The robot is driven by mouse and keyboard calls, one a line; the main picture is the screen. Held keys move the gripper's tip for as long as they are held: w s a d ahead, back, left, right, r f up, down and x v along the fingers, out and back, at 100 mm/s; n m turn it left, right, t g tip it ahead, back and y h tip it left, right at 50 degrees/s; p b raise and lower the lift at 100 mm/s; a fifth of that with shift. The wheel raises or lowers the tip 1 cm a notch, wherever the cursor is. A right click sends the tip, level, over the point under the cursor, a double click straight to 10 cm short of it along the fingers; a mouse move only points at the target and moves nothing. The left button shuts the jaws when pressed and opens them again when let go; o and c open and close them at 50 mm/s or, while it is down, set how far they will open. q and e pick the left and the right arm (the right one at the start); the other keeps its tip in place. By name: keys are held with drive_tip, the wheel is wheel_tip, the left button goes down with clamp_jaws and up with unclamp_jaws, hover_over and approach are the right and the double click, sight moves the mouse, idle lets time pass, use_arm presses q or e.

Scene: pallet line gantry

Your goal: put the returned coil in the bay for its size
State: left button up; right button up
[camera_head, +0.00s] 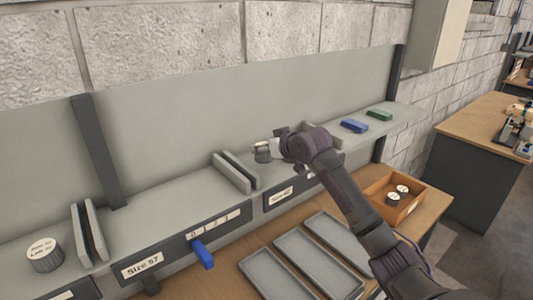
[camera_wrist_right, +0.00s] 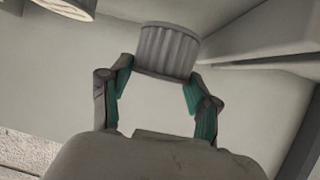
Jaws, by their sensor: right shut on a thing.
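A grey ribbed coil (camera_head: 263,152) is at the shelf bay just right of a middle divider pair. My right gripper (camera_head: 284,145) is at it, largely hidden by its own arm. In the wrist view the ribbed coil (camera_wrist_right: 167,50) sits at the fingertips of my right gripper (camera_wrist_right: 160,85), which is shut on it. I cannot tell if the coil touches the shelf. The bay front (camera_head: 280,195) below has a label too small to read. The bay to the left is labelled Size 57 (camera_head: 143,265). My left gripper is not in view.
Another coil (camera_head: 44,255) stands far left beyond a divider pair (camera_head: 90,232). Blue (camera_head: 354,126) and green (camera_head: 380,115) blocks lie right. Grey trays (camera_head: 320,262) and an orange bin (camera_head: 417,208) with coils are below.

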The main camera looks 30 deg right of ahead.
sight(266, 158)
wheel_tip(266, 158, down, 3)
drive_tip(key=shift+p, duration=1)
drive_tip(key=shift+f, duration=0.5)
drive_tip(key=o, duration=1.5)
drive_tip(key=shift+f, duration=0.1)
drive_tip(key=shift+c, duration=0.2)
